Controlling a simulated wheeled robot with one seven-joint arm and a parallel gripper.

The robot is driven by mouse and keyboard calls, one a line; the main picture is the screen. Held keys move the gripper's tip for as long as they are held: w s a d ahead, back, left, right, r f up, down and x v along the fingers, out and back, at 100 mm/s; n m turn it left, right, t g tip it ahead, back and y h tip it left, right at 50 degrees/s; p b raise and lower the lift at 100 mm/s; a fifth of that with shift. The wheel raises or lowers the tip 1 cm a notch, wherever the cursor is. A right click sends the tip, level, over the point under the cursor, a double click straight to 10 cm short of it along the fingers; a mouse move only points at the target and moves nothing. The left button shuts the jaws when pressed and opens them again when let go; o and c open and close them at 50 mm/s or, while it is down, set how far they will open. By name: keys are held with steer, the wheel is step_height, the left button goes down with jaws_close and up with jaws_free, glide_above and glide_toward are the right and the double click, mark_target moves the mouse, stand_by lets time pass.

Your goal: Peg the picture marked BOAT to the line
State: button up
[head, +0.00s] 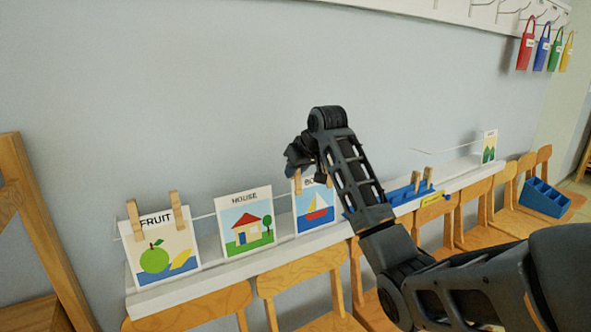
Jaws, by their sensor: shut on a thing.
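The fingertips are dark and small, so the exact grip is hard to see. Another bit of peg shows near the top right corner, partly behind my arm. The thin line (205,215) runs along the wall, passing behind the pictures.
The FRUIT picture (160,250) hangs with two pegs at left; the HOUSE picture (246,222) shows none. A blue holder (403,194) with upright pegs sits on the ledge (215,270). Several wooden chairs (305,275) line the front. A small picture (489,148) is far right.

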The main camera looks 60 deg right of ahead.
steer(key=o, duration=0.9)
steer(key=shift+o, duration=1)
steer(key=p+v, duration=0.6)
steer(key=v, duration=0.1)
steer(key=shift+p, duration=0.4)
steer(key=shift+r, duration=0.1)
stand_by(0.3)
